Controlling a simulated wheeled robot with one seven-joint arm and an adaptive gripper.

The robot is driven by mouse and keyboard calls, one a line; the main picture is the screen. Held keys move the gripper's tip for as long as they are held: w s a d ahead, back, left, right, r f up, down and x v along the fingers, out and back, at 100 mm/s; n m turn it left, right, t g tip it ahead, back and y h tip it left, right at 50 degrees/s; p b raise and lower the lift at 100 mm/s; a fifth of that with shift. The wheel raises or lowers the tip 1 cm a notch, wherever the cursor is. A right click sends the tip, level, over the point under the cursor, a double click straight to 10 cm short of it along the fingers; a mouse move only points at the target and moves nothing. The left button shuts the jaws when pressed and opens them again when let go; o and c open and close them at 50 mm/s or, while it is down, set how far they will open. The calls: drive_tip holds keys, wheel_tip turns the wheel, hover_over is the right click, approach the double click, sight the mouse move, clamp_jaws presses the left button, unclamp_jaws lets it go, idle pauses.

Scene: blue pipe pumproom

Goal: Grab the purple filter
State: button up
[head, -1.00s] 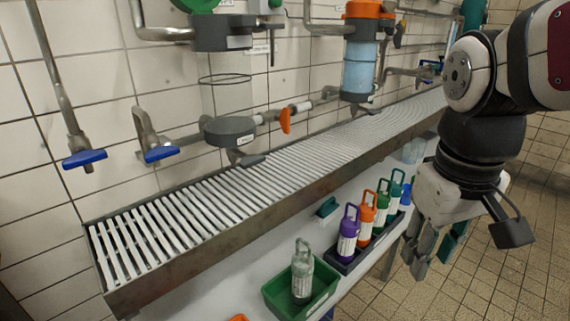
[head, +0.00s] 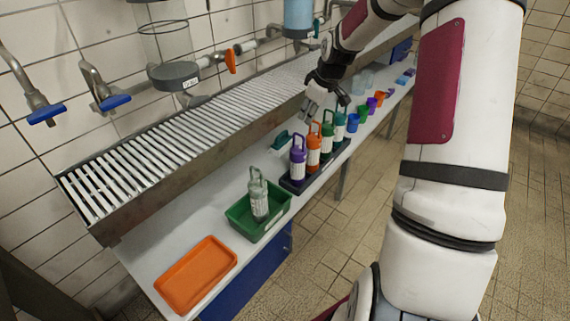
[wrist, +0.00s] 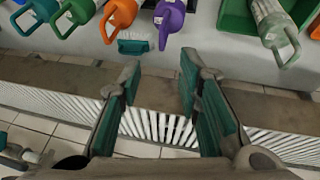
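The purple filter (head: 298,160) stands upright with its looped handle up, at the near end of a dark rack (head: 290,185). In the wrist view the purple filter (wrist: 168,18) shows at the top, partly cut off by the frame edge. My gripper (head: 308,108) is above the back of the bench, near the grating's front edge. In the wrist view my gripper (wrist: 160,78) is open, its two green-padded fingers apart and empty. The purple filter lies beyond the fingertips, not between them.
An orange filter (head: 314,150) and green ones stand close behind the purple one. A teal brush (head: 281,140) lies beside the rack. A green tray (head: 240,222) holds a clear filter (head: 258,198). An empty orange tray (head: 195,275) is nearer. The metal grating (head: 190,135) runs behind.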

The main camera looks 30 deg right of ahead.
drive_tip(key=b, duration=0.3)
approach(299, 135)
drive_tip(key=x, duration=0.5)
drive_tip(key=shift+b+x, duration=0.9)
drive_tip(key=shift+x, duration=1.95)
drive_tip(key=shift+w+d+r, duration=0.1)
drive_tip(key=shift+w+d, duration=0.05)
drive_tip(key=shift+c, duration=0.6)
